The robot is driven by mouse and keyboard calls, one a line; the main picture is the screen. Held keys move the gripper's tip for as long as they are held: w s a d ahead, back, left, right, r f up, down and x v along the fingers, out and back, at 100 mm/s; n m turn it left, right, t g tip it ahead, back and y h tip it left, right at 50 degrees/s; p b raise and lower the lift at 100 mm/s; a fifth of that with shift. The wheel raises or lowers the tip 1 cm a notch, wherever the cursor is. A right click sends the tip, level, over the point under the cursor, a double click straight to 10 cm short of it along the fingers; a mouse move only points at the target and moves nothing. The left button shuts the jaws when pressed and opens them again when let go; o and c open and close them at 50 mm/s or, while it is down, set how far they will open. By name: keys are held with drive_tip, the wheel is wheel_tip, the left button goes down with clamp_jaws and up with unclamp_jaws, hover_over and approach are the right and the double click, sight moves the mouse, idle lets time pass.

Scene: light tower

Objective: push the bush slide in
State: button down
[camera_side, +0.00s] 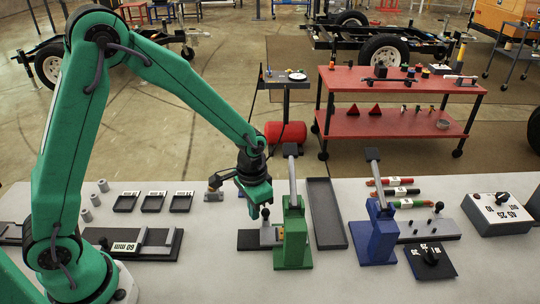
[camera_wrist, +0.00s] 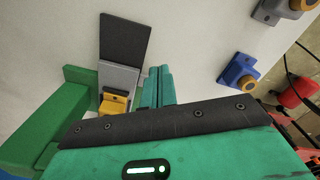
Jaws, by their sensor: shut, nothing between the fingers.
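My gripper (camera_side: 256,211) is shut and empty, pointing down beside the knob. Its fingers (camera_wrist: 153,86) show right of the slide in the wrist view. I cannot tell whether they touch it; the knob is hidden there.
A blue press (camera_side: 378,238) and a long dark tray (camera_side: 325,212) stand to the right. A blue holder (camera_wrist: 239,72) and a grey holder (camera_wrist: 285,8) with yellow bushes lie beyond my fingers. Small black trays (camera_side: 153,202) are at the left. The front of the table is clear.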

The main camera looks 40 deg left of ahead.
drive_tip(key=shift+s+a+r, duration=0.35)
drive_tip(key=shift+a+r, duration=0.05)
drive_tip(key=shift+r, duration=0.25)
drive_tip(key=shift+r, duration=0.2)
drive_tip(key=shift+r, duration=2.35)
wheel_tip(320, 180, up, 8)
drive_tip(key=shift+s, duration=0.1)
